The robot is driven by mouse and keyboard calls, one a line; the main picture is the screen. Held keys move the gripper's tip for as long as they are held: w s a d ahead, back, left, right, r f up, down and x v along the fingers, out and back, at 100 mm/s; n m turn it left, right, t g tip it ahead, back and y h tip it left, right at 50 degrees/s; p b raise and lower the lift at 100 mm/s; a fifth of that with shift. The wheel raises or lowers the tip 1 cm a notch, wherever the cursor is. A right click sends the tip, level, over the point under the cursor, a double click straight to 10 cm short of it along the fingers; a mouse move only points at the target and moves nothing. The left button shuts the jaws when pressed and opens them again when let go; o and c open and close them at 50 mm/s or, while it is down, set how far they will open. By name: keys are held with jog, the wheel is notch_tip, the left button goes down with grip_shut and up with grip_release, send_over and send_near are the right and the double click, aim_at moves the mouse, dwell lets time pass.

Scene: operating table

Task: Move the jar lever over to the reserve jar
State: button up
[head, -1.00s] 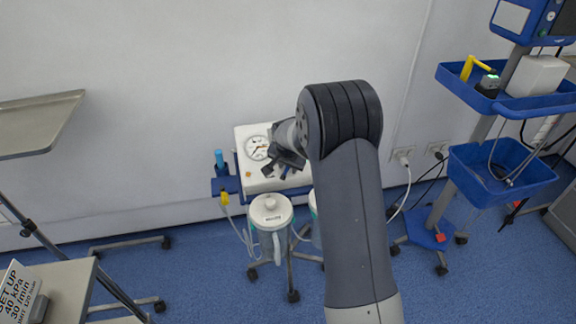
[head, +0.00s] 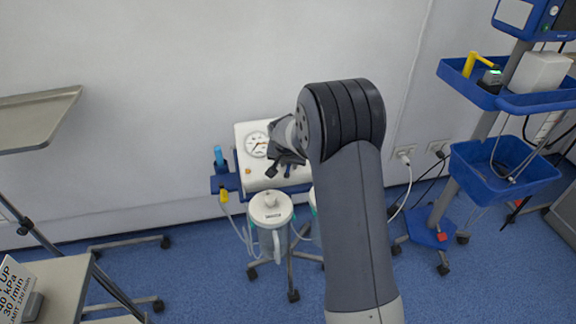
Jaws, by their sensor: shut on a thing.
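My gripper (head: 279,171) is over the front of the white suction unit (head: 247,180), to the right of its round gauge (head: 256,145). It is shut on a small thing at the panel. That thing sits where a lever could be, but the fingers and wrist hide most of it. I take it for the jar lever, and its pointing direction cannot be read. A lidded clear jar (head: 270,215) hangs below the panel at the left. A second jar (head: 313,199) shows only its left edge, the rest hidden behind my arm. I cannot tell which is the reserve jar.
A blue-capped bottle (head: 219,160) and a yellow connector (head: 224,196) are at the unit's left. A blue trolley (head: 470,75) stands at the right. A metal tray (head: 40,115) and a table with a printed card (head: 15,290) are at the left. The wall is close behind the unit.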

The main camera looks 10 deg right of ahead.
jog(key=n+b, duration=0.1)
jog(key=n, duration=0.1)
jog(key=n+b, duration=0.1)
jog(key=n, duration=0.1)
jog(key=n+t+h+b, duration=0.1)
jog(key=n, duration=0.1)
jog(key=shift+s+d+f+b, duration=0.1)
jog(key=shift+d+f+b, duration=0.05)
jog(key=shift+d+b, duration=0.25)
jog(key=shift+d+r+n+t+b, duration=0.15)
jog(key=shift+n+t+b, duration=0.2)
jog(key=shift+n, duration=0.9)
jog(key=shift+d+r+n+t+b, duration=0.1)
jog(key=shift+n+t+b, duration=0.25)
jog(key=shift+n, duration=0.9)
jog(key=o, duration=0.7)
jog(key=shift+c, duration=0.2)
jog(key=v, duration=1)
jog(key=shift+a+r+p, duration=0.15)
jog(key=shift+r+p, duration=0.15)
jog(key=shift+p, duration=0.15)
